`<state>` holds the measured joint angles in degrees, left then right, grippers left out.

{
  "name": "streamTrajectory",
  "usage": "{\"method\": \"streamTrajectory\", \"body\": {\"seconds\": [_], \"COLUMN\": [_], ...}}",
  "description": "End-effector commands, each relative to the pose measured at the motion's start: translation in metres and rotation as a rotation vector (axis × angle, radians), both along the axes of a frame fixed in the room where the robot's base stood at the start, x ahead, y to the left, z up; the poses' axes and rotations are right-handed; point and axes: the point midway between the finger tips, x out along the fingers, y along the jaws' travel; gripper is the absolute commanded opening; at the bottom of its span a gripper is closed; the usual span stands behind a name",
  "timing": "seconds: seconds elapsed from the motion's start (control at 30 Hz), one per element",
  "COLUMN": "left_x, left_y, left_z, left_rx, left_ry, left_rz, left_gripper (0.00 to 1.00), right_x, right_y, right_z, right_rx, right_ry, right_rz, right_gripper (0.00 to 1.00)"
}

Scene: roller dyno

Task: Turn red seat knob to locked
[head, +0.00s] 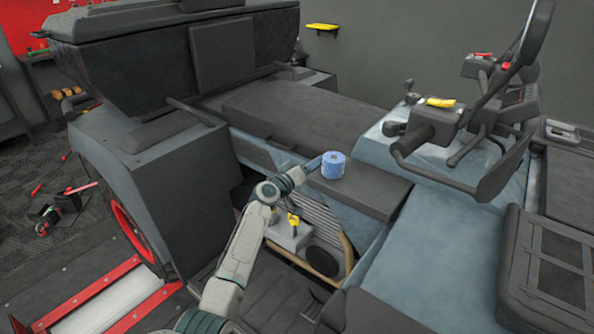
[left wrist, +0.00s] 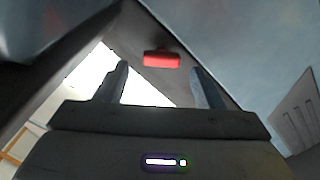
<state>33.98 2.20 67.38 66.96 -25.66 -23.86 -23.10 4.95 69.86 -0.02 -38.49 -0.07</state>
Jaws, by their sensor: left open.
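The red seat knob (left wrist: 161,58) shows in the left wrist view as a short red bar on a dark grey surface, lying crosswise. My left gripper (left wrist: 158,72) is open, with one finger on each side of the knob in the picture. A gap shows between the knob and each finger, and I cannot tell how far ahead of the fingertips it is. In the head view my left gripper (head: 306,169) reaches in beside the dark seat ledge, and the knob is hidden there. My right gripper is in neither view.
A black steering wheel and controls (head: 480,120) are at the right. Yellow-topped levers (head: 293,221) are below the gripper.

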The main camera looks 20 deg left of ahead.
Motion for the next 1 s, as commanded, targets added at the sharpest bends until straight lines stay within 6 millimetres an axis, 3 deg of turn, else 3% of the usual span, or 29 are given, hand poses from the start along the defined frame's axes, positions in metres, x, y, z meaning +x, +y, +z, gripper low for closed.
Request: {"method": "streamTrajectory", "body": {"seconds": [0.4,0.6,0.87,1.0], "left_x": [-0.069,-0.083,-0.084,-0.087], "left_y": [0.027,0.032,0.032,0.042], "left_z": [0.0,0.001,0.002,-0.007], "left_rx": [0.002,0.0,0.001,0.024], "left_ry": [0.001,0.001,0.002,0.013], "left_rz": [0.0,-0.001,0.0,0.013], "left_gripper": [0.62,0.62,0.62,0.36], "right_x": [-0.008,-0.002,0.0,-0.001], "right_y": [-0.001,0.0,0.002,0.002], "right_z": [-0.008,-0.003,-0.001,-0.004], "right_rx": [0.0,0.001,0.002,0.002], "right_ry": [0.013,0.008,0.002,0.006], "right_rz": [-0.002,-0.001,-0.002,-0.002], "right_gripper": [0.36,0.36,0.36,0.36]}}
